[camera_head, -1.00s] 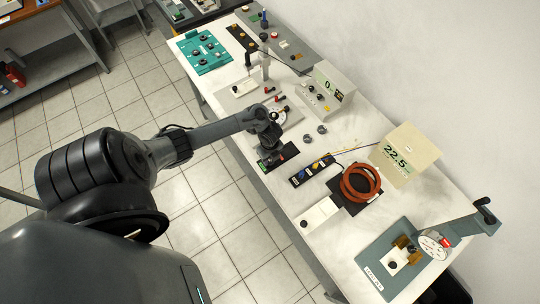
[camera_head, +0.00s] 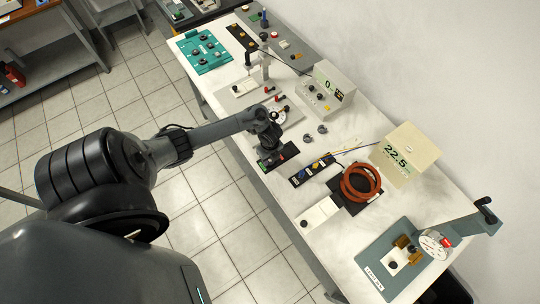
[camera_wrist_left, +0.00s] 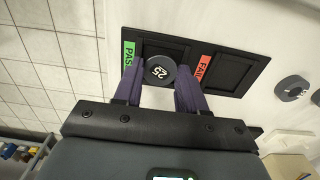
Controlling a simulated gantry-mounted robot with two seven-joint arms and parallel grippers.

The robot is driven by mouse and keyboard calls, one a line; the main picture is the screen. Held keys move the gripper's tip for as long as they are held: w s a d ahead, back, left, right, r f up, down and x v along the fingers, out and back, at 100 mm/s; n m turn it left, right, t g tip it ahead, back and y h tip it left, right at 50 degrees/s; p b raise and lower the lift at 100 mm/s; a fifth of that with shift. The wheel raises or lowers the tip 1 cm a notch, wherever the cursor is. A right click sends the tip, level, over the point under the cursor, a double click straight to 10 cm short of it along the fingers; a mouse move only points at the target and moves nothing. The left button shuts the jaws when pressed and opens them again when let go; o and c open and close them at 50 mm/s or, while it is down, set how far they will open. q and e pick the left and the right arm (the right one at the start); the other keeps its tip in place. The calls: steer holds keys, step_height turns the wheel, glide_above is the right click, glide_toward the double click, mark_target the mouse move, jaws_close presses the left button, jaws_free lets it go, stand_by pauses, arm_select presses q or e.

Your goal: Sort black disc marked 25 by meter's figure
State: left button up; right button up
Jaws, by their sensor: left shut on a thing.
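The black disc marked 25 (camera_wrist_left: 158,71) is between the fingers of my left gripper (camera_wrist_left: 156,90) in the left wrist view. The fingers are shut on it. The disc is at the PASS compartment of a black two-part tray (camera_wrist_left: 233,72), beside the green PASS label (camera_wrist_left: 129,54). Whether it touches the floor I cannot tell. The red FAIL label (camera_wrist_left: 202,68) marks the other compartment, which looks empty. In the head view my left gripper (camera_head: 266,156) is over the tray and hides the disc. The beige meter (camera_head: 405,155) shows 22.5. My right gripper is not in view.
Two small grey round pieces (camera_head: 314,134) lie beyond the tray. A black strip with coloured sockets (camera_head: 312,169), a red-brown coil (camera_head: 361,183) and a grey-green gauge stand (camera_head: 402,257) are to the right. A second meter box (camera_head: 326,90) stands behind.

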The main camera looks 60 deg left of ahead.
arm_select(q)
steer(key=shift+f, duration=0.15)
steer(key=o, duration=1.1)
steer(key=shift+c, duration=0.2)
steer(key=c, duration=0.5)
step_height(320, 180, up, 5)
steer(key=p, duration=0.5)
steer(key=shift+f, duration=0.2)
steer(key=o, duration=0.5)
